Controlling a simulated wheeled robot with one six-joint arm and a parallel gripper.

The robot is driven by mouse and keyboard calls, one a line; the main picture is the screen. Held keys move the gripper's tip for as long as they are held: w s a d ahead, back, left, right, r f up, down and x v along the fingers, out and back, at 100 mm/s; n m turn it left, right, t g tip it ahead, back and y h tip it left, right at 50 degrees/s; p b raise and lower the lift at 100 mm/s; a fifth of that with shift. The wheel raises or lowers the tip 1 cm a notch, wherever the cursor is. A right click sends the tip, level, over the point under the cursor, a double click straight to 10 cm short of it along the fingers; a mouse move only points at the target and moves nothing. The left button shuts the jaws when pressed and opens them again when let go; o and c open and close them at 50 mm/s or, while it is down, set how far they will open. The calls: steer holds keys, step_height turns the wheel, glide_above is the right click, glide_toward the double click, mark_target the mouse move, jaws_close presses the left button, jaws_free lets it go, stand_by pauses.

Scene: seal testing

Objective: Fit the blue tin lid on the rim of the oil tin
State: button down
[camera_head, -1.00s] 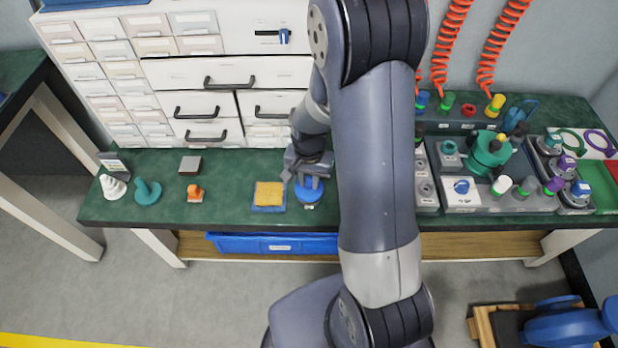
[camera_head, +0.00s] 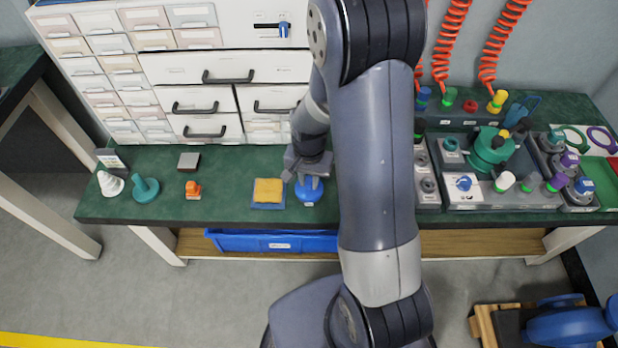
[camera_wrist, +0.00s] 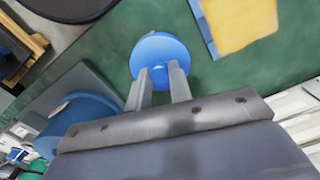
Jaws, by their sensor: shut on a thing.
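The blue tin lid (camera_head: 309,191) is a round blue disc with a small white label, at the table's front edge in the head view. In the wrist view the blue lid (camera_wrist: 152,50) lies under my fingertips, its raised middle part between them. My gripper (camera_head: 308,176) is shut on this part from above; its two fingers also show in the wrist view (camera_wrist: 161,82). I cannot tell whether the lid touches the table. A larger round blue body (camera_wrist: 78,122) shows at left in the wrist view, partly behind my gripper; I cannot tell whether it is the oil tin.
A yellow sponge (camera_head: 268,189) on a blue tray lies just left of the lid. An orange piece (camera_head: 193,189), a teal piece (camera_head: 146,190) and a white piece (camera_head: 110,184) stand further left. Grey fixtures (camera_head: 490,198) fill the right side. White drawers (camera_head: 230,69) stand behind.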

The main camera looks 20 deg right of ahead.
steer(key=shift+f+b, duration=0.5)
steer(key=shift+f, duration=0.25)
steer(key=c, duration=1.2)
jaws_free()
steer(key=shift+r, duration=0.1)
step_height(320, 180, up, 7)
steer(key=p, duration=0.5)
